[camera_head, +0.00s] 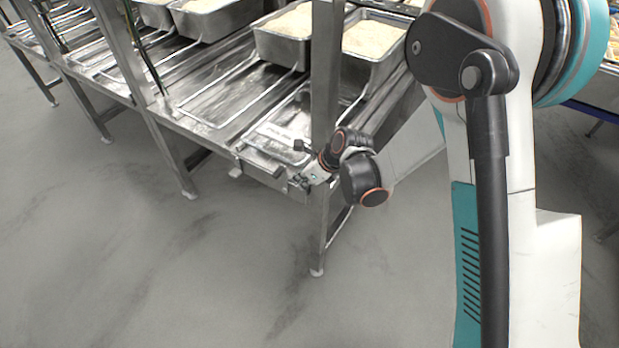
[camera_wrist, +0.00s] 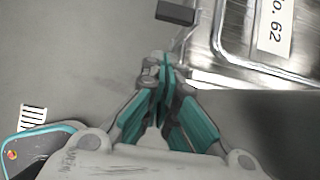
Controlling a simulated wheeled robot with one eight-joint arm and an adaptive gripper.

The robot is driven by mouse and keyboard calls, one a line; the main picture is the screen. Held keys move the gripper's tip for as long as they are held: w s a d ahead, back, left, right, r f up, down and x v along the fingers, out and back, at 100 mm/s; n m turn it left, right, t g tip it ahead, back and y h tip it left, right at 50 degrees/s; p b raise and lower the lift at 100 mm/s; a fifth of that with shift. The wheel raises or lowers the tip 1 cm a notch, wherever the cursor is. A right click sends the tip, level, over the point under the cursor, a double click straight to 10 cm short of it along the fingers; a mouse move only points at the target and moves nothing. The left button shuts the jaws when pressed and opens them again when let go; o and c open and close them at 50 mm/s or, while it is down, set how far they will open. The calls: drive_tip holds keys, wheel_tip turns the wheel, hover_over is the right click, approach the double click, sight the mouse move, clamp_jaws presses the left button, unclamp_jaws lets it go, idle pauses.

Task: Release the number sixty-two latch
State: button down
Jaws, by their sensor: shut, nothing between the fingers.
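A white label reading "o. 62" (camera_wrist: 275,25) is fixed on a metal surface at the upper right of the wrist view. In the head view a pale label (camera_head: 272,132) lies on the steel rack's end, too small to read. My gripper (camera_wrist: 163,72), with teal fingers, is shut and empty. In the head view my gripper (camera_head: 304,181) is at the rack's front corner. I cannot tell whether it touches the latch.
A steel rack (camera_head: 215,130) carries several metal pans of rice, one pan (camera_head: 284,48) near the upright post (camera_head: 325,70). The post stands close beside my wrist. The grey floor (camera_head: 130,250) in front is clear.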

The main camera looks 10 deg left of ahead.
drive_tip(key=shift+w+a+f+b, duration=0.15)
drive_tip(key=shift+w+a+b, duration=0.1)
drive_tip(key=shift+a, duration=0.4)
drive_tip(key=shift+w+a+f+b, duration=0.2)
drive_tip(key=shift+w+a, duration=0.1)
drive_tip(key=shift+a, duration=0.35)
drive_tip(key=shift+w+a+f+b, duration=0.15)
drive_tip(key=shift+w+a, duration=0.1)
drive_tip(key=shift+a, duration=0.4)
